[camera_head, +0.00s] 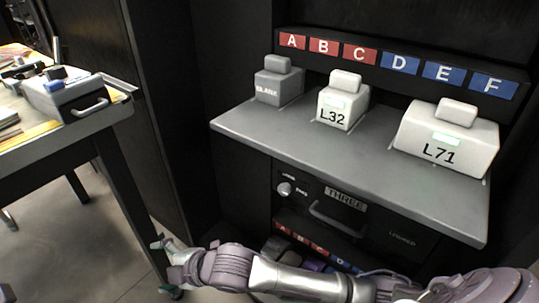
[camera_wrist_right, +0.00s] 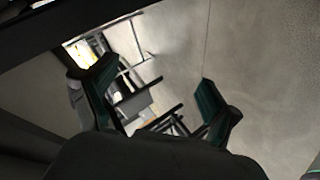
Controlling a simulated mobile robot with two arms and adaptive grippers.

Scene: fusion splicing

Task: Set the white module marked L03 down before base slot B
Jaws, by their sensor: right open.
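No module marked L03 can be read in these views. The red slot label B (camera_head: 325,46) is on the strip behind the grey shelf (camera_head: 255,128). A white module marked L32 (camera_head: 342,101) stands on the shelf in front of labels B and C. My right gripper (camera_head: 165,266) is low at the left, below and away from the shelf, over the floor. In the wrist view its fingers (camera_wrist_right: 158,88) are spread with nothing between them. My left gripper is not in view.
A grey BLANK module (camera_head: 279,82) stands before label A and a wide white L71 module (camera_head: 447,139) at the right. A table (camera_head: 75,125) stands left.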

